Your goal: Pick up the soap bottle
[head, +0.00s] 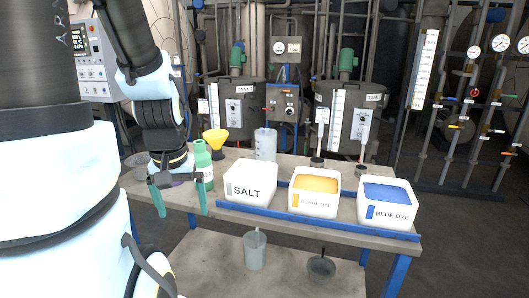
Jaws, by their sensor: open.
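A green soap bottle (203,167) with a pale label stands upright on the grey table, left of the white salt box. My gripper (178,199) points down in front of the table's near left part. Its two green fingers are apart with nothing between them. The gripper is to the left of the bottle and lower in the picture, and it appears nearer to the camera. The right finger and wrist overlap part of the bottle's left side in the picture. I cannot tell whether they touch.
The salt box (250,182), orange dye box (314,206) and blue dye box (387,213) stand in a blue-edged tray (300,221). A yellow funnel (216,138) and clear beaker (266,144) stand behind. A jug (255,250) and dark pot (321,267) are on the lower shelf.

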